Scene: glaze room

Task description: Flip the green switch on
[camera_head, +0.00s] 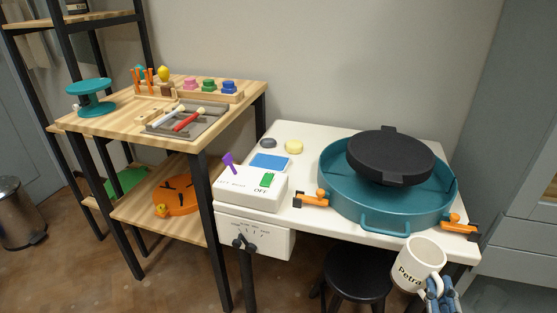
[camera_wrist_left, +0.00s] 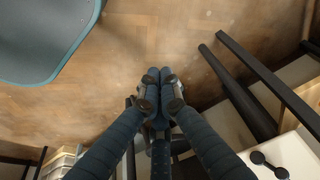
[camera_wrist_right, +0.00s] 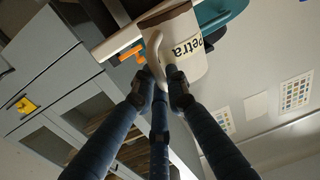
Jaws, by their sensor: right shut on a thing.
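The green switch (camera_head: 267,181) sits on top of a white control box (camera_head: 245,200) on the white table; lettering by it reads "OFF". A purple lever (camera_head: 229,162) stands on the same box, to the left of the switch. My right gripper (camera_head: 432,285) is shut on the handle of a white mug (camera_head: 416,263) marked "Petra", off the table's front right, well away from the switch. The mug also shows in the right wrist view (camera_wrist_right: 185,52). My left gripper (camera_wrist_left: 159,75) is shut and empty above the floor; it is outside the head view.
A teal wheel basin (camera_head: 345,198) with a black disc (camera_head: 390,156) fills the table's right side, with orange clamps beside it. A black stool (camera_head: 357,275) stands under the front edge. A wooden bench (camera_head: 130,124) is at left.

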